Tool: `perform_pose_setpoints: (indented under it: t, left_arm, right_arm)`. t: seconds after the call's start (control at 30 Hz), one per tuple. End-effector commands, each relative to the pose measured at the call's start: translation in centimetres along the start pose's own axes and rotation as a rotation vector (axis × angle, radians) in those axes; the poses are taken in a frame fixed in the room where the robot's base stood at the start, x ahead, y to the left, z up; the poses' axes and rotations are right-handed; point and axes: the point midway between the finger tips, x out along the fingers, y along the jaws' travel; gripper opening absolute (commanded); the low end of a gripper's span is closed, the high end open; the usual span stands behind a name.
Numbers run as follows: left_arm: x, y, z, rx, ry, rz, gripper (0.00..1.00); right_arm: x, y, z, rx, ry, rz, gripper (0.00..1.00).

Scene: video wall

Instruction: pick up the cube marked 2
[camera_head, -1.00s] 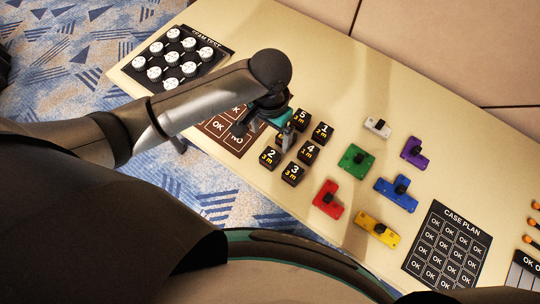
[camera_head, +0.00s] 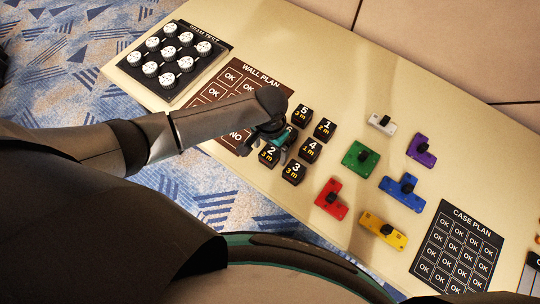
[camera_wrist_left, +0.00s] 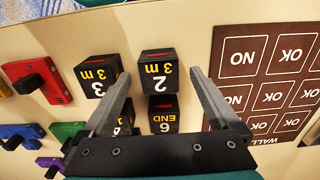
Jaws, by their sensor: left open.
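The cube marked 2 (camera_head: 268,155) is black with a white 2 and yellow "3 m", and stands on the table's near side. My left gripper (camera_head: 274,140) is over the cluster of cubes, at the cube marked 2, and partly hides the cubes behind. In the left wrist view, its fingers (camera_wrist_left: 162,73) are open, one on each side of the cube marked 2 (camera_wrist_left: 157,72). They look apart from it; I cannot tell their height. The cube marked 6 END (camera_wrist_left: 163,113) is directly beside it, partly between the fingers. My right gripper is out of view.
The cube marked 3 (camera_head: 294,172) stands close by, with cubes 4 (camera_head: 310,151), 1 (camera_head: 324,129) and 5 (camera_head: 301,114). The brown wall plan (camera_head: 224,97) lies left of them. Coloured pieces, including a red one (camera_head: 331,199), lie to the right. The table edge is near.

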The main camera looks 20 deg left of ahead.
Motion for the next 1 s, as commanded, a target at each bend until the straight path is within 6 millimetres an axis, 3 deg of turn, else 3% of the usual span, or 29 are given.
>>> perform_pose_setpoints:
  t: [0.1, 0.4, 1.0]
  left_arm:
    - [1.47, 0.04, 0.13, 0.002, -0.002, -0.001, 0.95]
    - [1.59, 0.06, 0.08, 0.002, 0.0, 0.0, 0.93]
    - [1.58, 0.05, 0.1, 0.001, 0.0, 0.0, 0.25]
  right_arm:
    - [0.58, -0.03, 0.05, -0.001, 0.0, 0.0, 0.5]
    - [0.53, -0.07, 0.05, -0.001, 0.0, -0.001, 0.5]
    - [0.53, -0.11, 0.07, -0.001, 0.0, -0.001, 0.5]
